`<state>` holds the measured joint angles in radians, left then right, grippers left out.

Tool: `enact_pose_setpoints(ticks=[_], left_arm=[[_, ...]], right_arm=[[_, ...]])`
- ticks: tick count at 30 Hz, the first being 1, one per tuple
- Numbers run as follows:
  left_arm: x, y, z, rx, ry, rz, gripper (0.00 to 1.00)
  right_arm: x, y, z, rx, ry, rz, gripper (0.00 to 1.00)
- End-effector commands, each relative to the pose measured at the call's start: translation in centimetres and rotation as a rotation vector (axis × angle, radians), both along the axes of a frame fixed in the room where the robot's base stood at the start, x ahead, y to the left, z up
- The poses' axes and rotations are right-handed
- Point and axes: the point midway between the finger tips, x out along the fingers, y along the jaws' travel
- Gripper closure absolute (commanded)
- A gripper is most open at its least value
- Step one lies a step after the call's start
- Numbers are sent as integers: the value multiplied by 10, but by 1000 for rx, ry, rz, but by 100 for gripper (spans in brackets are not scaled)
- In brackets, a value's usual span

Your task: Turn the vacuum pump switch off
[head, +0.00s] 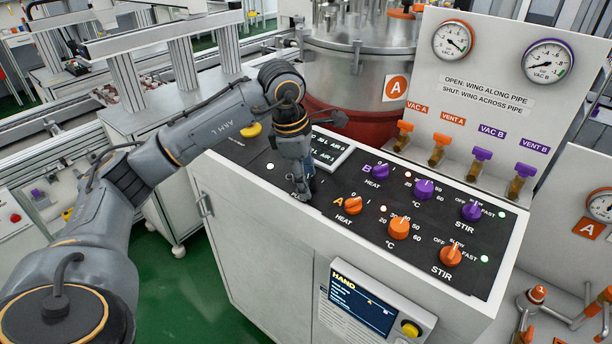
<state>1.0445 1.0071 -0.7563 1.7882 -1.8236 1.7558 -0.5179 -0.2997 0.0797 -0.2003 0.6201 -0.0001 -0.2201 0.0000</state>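My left gripper (302,192) points down at the left part of the black control panel (330,206), left of the orange A heat knob (353,206). Its fingertips are at or just above the panel surface; I cannot tell if they touch it. The fingers look close together, but whether they are open or shut is unclear. No switch marked for the vacuum pump is readable; the gripper hides the panel spot under it and part of a white label there. A small white lamp (270,167) shows left of the gripper. My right gripper is not in view.
Purple and orange knobs, such as the purple stir knob (472,211), fill the panel's right. A small display (331,152) sits behind the gripper. A steel vessel (355,70) and gauge board (490,95) stand behind. A yellow button (251,130) is at the far left.

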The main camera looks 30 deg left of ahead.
Motion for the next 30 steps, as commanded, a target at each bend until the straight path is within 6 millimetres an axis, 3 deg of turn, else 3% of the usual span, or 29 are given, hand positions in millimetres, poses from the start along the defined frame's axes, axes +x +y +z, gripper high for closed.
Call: enact_pose_setpoints(ticks=[11, 24, 30], left_arm=[[-1, 1, 10, 0, -2, 0, 44], [-18, 8, 94, -1, -5, 0, 44], [-23, 10, 114, -1, 0, 0, 44]], right_arm=[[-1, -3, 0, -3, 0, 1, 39], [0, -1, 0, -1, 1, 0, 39], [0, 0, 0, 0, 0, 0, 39]])
